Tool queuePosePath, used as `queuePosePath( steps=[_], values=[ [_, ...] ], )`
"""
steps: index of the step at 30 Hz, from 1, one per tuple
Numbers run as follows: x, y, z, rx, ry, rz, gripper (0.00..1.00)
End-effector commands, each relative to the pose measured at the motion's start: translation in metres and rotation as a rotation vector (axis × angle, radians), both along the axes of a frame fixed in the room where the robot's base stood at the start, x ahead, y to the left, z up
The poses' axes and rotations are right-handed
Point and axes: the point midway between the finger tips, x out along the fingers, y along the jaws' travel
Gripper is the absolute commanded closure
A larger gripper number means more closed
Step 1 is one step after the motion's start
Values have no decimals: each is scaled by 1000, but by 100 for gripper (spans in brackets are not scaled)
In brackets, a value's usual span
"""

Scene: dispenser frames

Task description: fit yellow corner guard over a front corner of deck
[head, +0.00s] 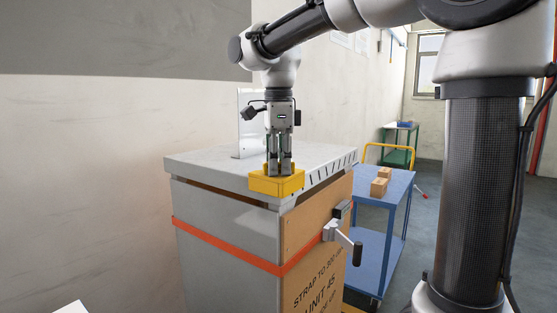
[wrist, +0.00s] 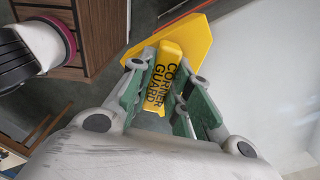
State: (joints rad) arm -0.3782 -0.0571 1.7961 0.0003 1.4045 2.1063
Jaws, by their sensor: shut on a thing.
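The yellow corner guard (head: 277,183) is at the near front corner of the grey deck (head: 215,163) in the head view and hides that corner. I cannot tell whether it is fully seated or slightly above the deck. My gripper (head: 279,168) points straight down and is shut on the guard's raised middle part. In the wrist view the guard (wrist: 196,44) shows black "CORNER GUARD" lettering between the green-padded fingers of my gripper (wrist: 164,76).
The deck tops a grey and brown cabinet (head: 226,228) with an orange strap (head: 225,241) and a side crank handle (head: 342,238). A white upright plate (head: 246,130) stands on the deck. A blue cart (head: 388,185) with small boxes is to the right, and a wall is behind.

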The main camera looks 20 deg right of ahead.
Motion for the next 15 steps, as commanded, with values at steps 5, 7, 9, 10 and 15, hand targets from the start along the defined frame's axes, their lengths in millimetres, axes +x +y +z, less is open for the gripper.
queuePosePath(
  steps=[5,7,9,10,15],
  values=[
    [0,0,-6,-1,2,0,100],
    [0,0,-7,-1,1,0,100],
    [0,0,-8,0,1,0,100],
    [0,0,-9,0,1,0,100],
    [0,0,-9,0,1,0,56]
  ],
)
